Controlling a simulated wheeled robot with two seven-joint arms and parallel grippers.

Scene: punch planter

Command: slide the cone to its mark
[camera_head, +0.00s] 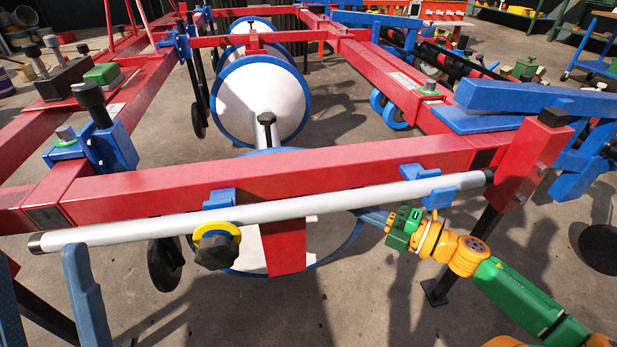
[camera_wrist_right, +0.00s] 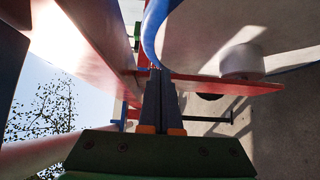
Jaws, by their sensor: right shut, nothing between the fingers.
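I cannot tell for certain which part is the cone, and no mark stands out. A white round part with a blue rim (camera_head: 335,232) sits low behind the front red beam, partly hidden by it. My right gripper (camera_head: 368,214) comes in from the lower right, its shut, empty fingers pointing left beneath the white rod. In the right wrist view its fingers (camera_wrist_right: 160,72) are together, and a curved blue rim (camera_wrist_right: 152,35) is close beyond the tips; contact is unclear. A black knob with a yellow ring (camera_head: 217,246) sits below the rod. My left gripper is not in view.
The white rod (camera_head: 130,231) crosses in front of the red beam (camera_head: 160,191). A blue upright (camera_head: 88,295) stands at lower left. Larger white discs (camera_head: 260,100) lie farther back.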

